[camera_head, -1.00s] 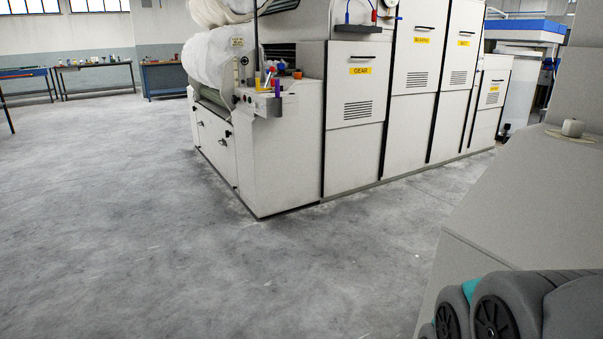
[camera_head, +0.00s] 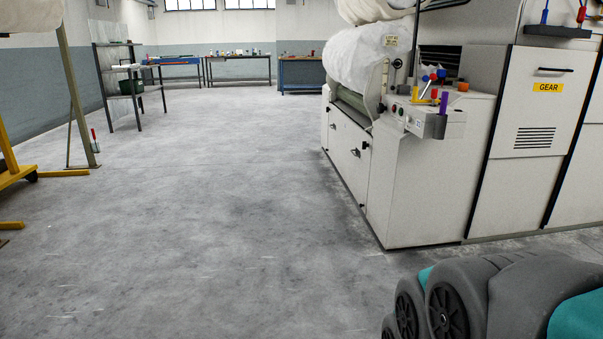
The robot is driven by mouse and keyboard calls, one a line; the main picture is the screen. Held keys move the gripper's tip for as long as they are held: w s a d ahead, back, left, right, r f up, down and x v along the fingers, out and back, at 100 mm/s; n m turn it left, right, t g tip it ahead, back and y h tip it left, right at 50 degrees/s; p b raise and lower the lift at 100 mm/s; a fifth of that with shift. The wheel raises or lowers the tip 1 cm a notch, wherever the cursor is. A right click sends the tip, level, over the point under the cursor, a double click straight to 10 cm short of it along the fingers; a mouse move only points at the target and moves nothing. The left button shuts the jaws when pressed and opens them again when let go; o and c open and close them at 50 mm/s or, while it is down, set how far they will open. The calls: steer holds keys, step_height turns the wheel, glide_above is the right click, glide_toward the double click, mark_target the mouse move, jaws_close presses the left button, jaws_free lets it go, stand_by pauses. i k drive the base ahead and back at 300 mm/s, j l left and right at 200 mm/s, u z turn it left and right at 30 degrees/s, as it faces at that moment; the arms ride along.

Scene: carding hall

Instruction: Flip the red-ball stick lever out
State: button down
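On the end of the large cream machine (camera_head: 420,190), a small control ledge (camera_head: 425,122) carries short coloured levers and knobs. A small red ball (camera_head: 433,77) shows among blue balls there, above the ledge. It is too small to tell which stick it tops or which way that stick leans. A yellow lever (camera_head: 444,100), a purple stick (camera_head: 444,103) and an orange knob (camera_head: 462,87) are close by. My gripper is not in view; folded grey and teal parts of my arm show at the bottom right, apart from the machine.
Open grey floor (camera_head: 200,230) lies left of and in front of the machine. A yellow-footed frame (camera_head: 15,170) stands at the far left. A shelf rack (camera_head: 122,85) and workbenches (camera_head: 235,60) line the back. A dark tray (camera_head: 560,30) with red and blue handles sits upper right.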

mark_target(432, 77)
steer(key=i+l+z, duration=0.1)
steer(key=i+z, duration=0.4)
steer(key=i, duration=0.2)
steer(key=i+j+z, duration=0.2)
steer(key=i+z, duration=0.3)
steer(key=i, duration=0.2)
steer(key=i+l, duration=1.05)
steer(key=i, duration=0.2)
